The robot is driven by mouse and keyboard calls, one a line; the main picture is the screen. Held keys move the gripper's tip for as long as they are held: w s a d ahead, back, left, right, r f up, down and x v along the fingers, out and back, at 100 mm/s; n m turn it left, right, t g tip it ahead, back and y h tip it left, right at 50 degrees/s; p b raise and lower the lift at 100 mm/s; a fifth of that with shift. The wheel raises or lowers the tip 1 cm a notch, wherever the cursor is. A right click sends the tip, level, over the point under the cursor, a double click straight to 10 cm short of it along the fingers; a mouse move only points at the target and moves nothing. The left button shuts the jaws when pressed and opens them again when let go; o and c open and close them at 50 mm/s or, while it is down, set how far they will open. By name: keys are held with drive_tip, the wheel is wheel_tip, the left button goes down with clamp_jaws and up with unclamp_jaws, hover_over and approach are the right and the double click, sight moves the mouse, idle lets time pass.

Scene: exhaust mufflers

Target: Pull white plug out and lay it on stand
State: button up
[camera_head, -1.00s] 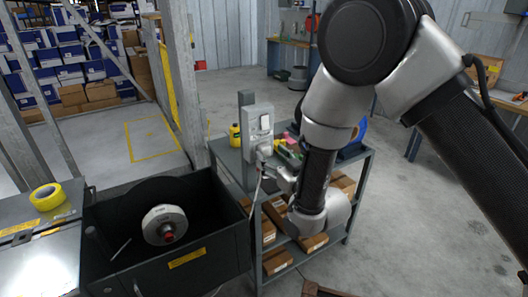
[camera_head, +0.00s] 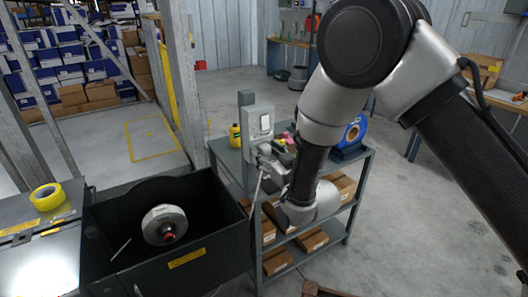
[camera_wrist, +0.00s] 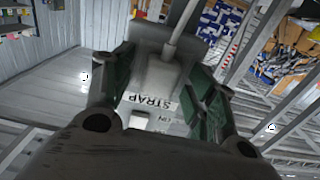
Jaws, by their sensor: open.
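A grey socket box (camera_head: 257,120) is mounted on a post at the cart's left side. A pale plug (camera_head: 264,149) sits at the box's lower part, with a cable (camera_head: 257,188) hanging below. My gripper (camera_head: 275,166) is close beside it, partly hidden by my arm. In the wrist view my gripper (camera_wrist: 165,82) is open, its green-sided fingers on either side of the pale plug (camera_wrist: 155,75). The cable (camera_wrist: 184,28) runs up from the plug. I cannot tell whether the fingers touch it. The grey shelf cart (camera_head: 352,162), perhaps the stand, is under my arm.
Brown boxes (camera_head: 312,240) fill the lower shelves. A black bin (camera_head: 218,253) holding a round white part (camera_head: 165,225) is at left. Floor at right is clear.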

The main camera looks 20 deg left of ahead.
idle(0.3)
clamp_jaws()
drive_tip(key=v, duration=0.6)
idle(1.1)
idle(0.4)
